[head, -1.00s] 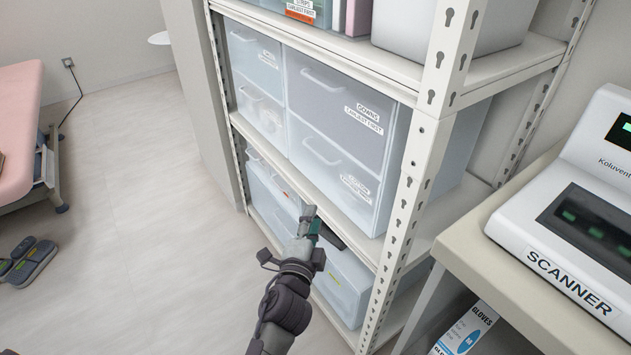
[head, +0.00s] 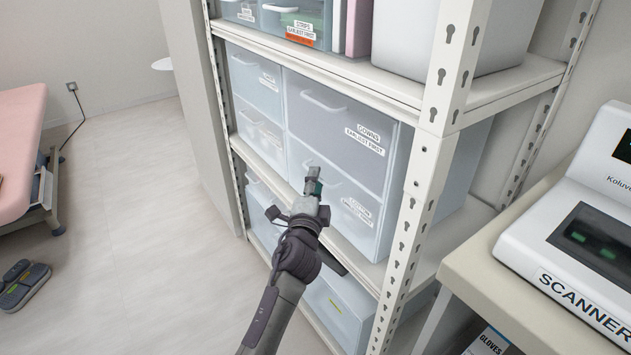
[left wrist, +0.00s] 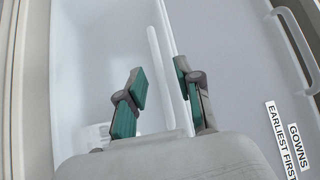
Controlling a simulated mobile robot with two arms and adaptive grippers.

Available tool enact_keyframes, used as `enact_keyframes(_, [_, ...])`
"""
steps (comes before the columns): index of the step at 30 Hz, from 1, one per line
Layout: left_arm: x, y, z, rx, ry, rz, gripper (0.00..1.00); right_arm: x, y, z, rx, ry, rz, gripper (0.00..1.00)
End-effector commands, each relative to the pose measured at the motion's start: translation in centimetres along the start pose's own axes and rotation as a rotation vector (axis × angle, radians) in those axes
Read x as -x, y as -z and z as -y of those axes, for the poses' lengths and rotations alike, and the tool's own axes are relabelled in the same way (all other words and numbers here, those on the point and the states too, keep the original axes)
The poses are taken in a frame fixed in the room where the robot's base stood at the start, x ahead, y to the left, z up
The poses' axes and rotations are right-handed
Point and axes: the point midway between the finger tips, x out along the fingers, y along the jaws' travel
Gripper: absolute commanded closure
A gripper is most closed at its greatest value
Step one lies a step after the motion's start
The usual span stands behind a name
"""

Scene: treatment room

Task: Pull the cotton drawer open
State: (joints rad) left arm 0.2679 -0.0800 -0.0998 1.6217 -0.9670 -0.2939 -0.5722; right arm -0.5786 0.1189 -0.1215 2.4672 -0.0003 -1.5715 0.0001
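The cotton drawer (head: 348,190) is a translucent box on the middle shelf, directly below the gowns drawer (head: 335,125). It looks shut. My left gripper (head: 313,180) is at its front and covers its handle in the head view. In the left wrist view, the pale bar handle (left wrist: 157,65) shows between and beyond the two green-padded fingers (left wrist: 160,85). The fingers are apart, with a gap around the handle's line; I cannot tell whether they touch it. My right gripper is not in view.
The rack's perforated front post (head: 425,190) stands just right of the drawer. A desk (head: 500,265) with a scanner (head: 580,230) is at the right. More bins (head: 340,305) sit on the shelf below.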

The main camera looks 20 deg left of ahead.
Motion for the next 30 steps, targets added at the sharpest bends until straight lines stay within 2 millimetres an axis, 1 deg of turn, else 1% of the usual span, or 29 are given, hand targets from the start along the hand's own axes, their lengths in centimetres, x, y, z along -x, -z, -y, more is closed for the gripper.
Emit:
enact_keyframes(4, [-0.77, -0.02, 0.02, 0.001, 0.0, 0.0, 0.65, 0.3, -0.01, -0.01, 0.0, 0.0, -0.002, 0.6])
enact_keyframes(11, [-0.83, -0.01, 0.01, 0.001, 0.0, 0.0, 0.65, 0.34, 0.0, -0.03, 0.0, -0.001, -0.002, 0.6])
enact_keyframes(12, [-0.83, -0.01, 0.01, 0.001, 0.0, 0.0, 0.67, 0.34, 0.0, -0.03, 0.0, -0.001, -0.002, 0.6])
enact_keyframes(14, [-0.82, -0.01, 0.01, 0.001, 0.0, 0.0, 0.77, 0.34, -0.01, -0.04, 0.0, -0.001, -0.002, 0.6])
enact_keyframes(18, [-0.81, -0.01, 0.0, 0.001, 0.0, 0.0, 1.0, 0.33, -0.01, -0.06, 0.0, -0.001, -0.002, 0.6])
enact_keyframes(30, [-0.77, -0.01, -0.03, 0.001, -0.001, 0.0, 1.0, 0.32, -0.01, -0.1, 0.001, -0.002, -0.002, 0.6])
